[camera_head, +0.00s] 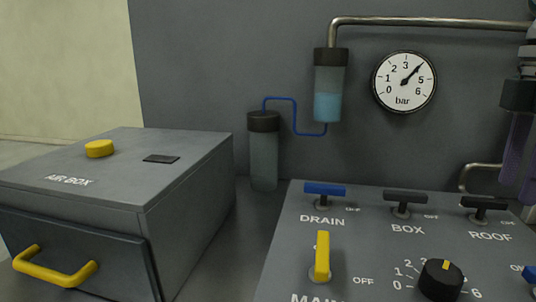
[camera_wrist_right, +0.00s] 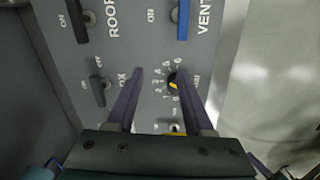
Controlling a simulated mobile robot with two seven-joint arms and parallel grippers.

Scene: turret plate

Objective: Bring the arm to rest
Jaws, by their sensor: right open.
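My right gripper (camera_head: 517,180) hangs at the right edge of the head view, near the ROOF lever (camera_head: 484,204). Its two purple fingers are apart and nothing shows between them. In the right wrist view the open fingers (camera_wrist_right: 161,76) point over the control panel (camera_wrist_right: 138,55), with the black dial knob (camera_wrist_right: 176,80) showing near the right finger. I cannot tell the exact height above the panel. My left gripper is out of view.
The panel also carries the blue DRAIN lever (camera_head: 325,190), BOX lever (camera_head: 406,198), upright yellow MAIN lever (camera_head: 322,256) and blue VENT lever (camera_wrist_right: 183,19). The grey AIR BOX (camera_head: 190,165) stands left. A gauge (camera_head: 404,82) and pipe (camera_head: 430,21) line the wall.

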